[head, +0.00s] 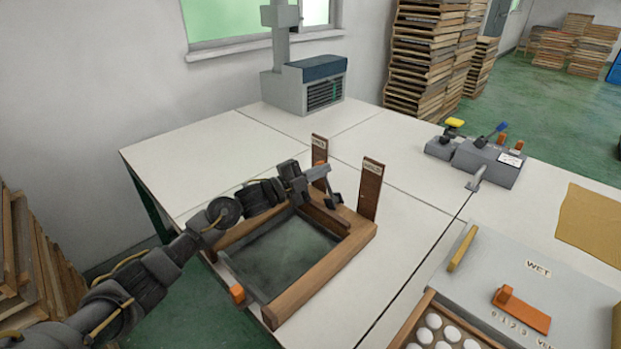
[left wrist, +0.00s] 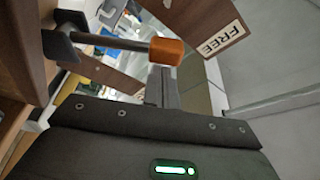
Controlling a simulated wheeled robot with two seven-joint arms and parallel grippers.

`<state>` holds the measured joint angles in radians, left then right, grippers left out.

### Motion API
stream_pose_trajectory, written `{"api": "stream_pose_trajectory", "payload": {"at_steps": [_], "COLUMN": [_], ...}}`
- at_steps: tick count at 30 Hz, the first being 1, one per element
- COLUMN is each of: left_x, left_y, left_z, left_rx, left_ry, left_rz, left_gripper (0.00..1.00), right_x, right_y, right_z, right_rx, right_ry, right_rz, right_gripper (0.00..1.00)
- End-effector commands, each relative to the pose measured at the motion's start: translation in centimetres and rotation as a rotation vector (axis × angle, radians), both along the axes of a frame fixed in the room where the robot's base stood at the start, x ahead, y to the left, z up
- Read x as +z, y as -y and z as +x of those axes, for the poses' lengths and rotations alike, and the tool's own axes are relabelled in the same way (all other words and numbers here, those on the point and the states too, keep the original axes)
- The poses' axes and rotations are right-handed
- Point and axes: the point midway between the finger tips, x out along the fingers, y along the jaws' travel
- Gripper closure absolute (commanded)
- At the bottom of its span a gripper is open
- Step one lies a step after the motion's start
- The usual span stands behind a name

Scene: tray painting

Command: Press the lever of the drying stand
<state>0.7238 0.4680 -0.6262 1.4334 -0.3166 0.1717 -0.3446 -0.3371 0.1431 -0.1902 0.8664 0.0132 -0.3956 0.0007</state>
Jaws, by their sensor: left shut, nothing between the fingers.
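The drying stand seems to be the wooden frame (head: 318,282) on the table, with a dark flat panel inside it. Two brown upright posts with white labels, a left one (head: 319,150) and a right one (head: 371,185), stand at its far side. My left gripper (head: 333,196) is shut and empty, above the frame's far side near the posts. In the left wrist view, a dark rod with an orange end (left wrist: 166,51), apparently the lever, lies close to the shut fingers (left wrist: 162,86). A board marked FREE (left wrist: 215,35) is beside it. Contact cannot be told. My right gripper is out of view.
An orange block (head: 237,293) is at the frame's near left corner. A grey box marked WET (head: 470,250) and a tray of white discs (head: 425,312) are at right. Grey devices (head: 490,160) stand farther back. The table's left part is clear.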

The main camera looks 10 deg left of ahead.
Motion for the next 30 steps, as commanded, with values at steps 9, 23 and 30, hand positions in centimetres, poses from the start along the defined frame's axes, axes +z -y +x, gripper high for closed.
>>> {"api": "stream_pose_trajectory", "payload": {"at_steps": [9,23,30], "left_x": [-0.4,-0.5,-0.3], "left_y": [-0.6,-1.1,-0.9], "left_z": [0.5,0.7,0.6], "left_rx": [-0.003,0.004,0.005], "left_ry": [-0.054,-0.063,-0.064], "left_rz": [-0.089,-0.1,-0.1], "left_gripper": [1.0,1.0,1.0], "right_x": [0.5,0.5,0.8], "right_y": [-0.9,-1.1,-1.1], "right_z": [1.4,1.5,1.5], "right_rx": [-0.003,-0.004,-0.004], "right_ry": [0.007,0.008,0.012], "right_rz": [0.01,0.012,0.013], "right_gripper": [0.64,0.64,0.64]}}
